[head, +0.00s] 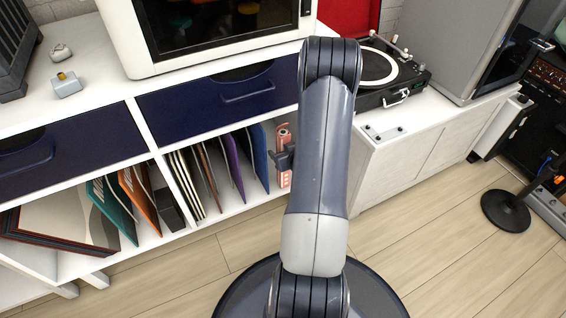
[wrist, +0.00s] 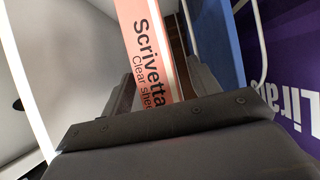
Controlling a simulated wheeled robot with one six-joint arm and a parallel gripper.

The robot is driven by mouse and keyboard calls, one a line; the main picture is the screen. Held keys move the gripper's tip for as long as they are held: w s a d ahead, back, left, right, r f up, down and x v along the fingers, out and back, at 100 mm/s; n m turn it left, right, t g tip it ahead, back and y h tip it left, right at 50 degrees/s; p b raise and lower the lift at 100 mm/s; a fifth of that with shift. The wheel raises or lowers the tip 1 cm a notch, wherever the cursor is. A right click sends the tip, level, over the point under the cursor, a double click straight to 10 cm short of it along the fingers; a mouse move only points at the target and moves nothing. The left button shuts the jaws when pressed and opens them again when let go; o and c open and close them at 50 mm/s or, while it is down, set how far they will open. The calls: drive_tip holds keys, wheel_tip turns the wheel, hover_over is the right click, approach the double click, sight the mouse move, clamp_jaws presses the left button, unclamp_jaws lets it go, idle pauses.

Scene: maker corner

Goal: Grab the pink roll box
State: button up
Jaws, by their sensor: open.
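The pink roll box (head: 283,137) stands upright in the shelf's right-hand compartment, at its right end. In the wrist view the pink roll box (wrist: 150,45) fills the space between the fingers and shows the black words "Scrivetta Clear shee…". My gripper (wrist: 163,88) is open, with one finger on each side of the box; I cannot tell whether either finger touches it. In the head view my gripper (head: 284,160) covers the middle of the box, and my arm hides what is just right of it.
A blue folder (head: 259,157) and a purple folder (head: 233,165) stand left of the box; in the wrist view the blue one (wrist: 216,40) is close to the right finger. A dark blue drawer (head: 220,98) is above. Wooden floor lies in front.

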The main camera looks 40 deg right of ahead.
clamp_jaws()
idle(0.6)
